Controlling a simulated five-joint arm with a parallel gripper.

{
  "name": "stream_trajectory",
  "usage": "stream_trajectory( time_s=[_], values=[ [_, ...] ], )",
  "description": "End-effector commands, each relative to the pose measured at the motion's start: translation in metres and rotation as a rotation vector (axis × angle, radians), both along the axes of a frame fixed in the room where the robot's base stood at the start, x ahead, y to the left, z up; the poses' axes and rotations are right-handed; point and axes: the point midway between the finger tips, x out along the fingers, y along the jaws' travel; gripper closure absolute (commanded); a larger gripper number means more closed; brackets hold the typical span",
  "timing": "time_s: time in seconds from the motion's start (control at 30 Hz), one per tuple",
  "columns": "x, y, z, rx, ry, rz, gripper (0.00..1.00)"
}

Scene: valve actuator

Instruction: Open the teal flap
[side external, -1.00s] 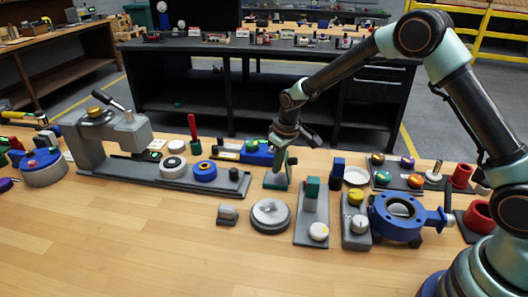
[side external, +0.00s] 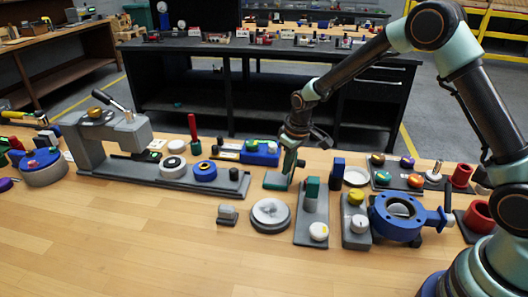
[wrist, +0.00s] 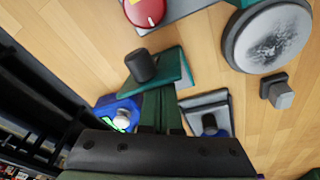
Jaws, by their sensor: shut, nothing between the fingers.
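The teal flap piece (side external: 276,181) is on the wooden table just left of my gripper (side external: 290,168) in the side view. It also shows in the wrist view (wrist: 184,66), as a dark green and teal piece with a short dark cylinder (wrist: 141,65) on it. My gripper's green fingers (wrist: 163,97) are shut and empty. Their tips reach down close beside the teal piece; I cannot tell whether they touch it. The fingers and wrist hide part of its near side, and the flap's angle is not clear.
A blue block (side external: 261,153) stands behind the teal piece. A grey plate with a green block (side external: 312,186) is to the right, and a round grey disc (side external: 270,214) is in front. The table front (side external: 140,245) is clear.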

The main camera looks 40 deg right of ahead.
Motion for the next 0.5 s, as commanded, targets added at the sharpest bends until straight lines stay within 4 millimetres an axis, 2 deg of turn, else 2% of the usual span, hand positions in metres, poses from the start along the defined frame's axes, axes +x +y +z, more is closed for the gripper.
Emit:
stream_trajectory(
  time_s=[0.5],
  values=[
    [0.0059, 0.0054, 0.0, 0.002, 0.0, 0.001, 1.0]
  ],
)
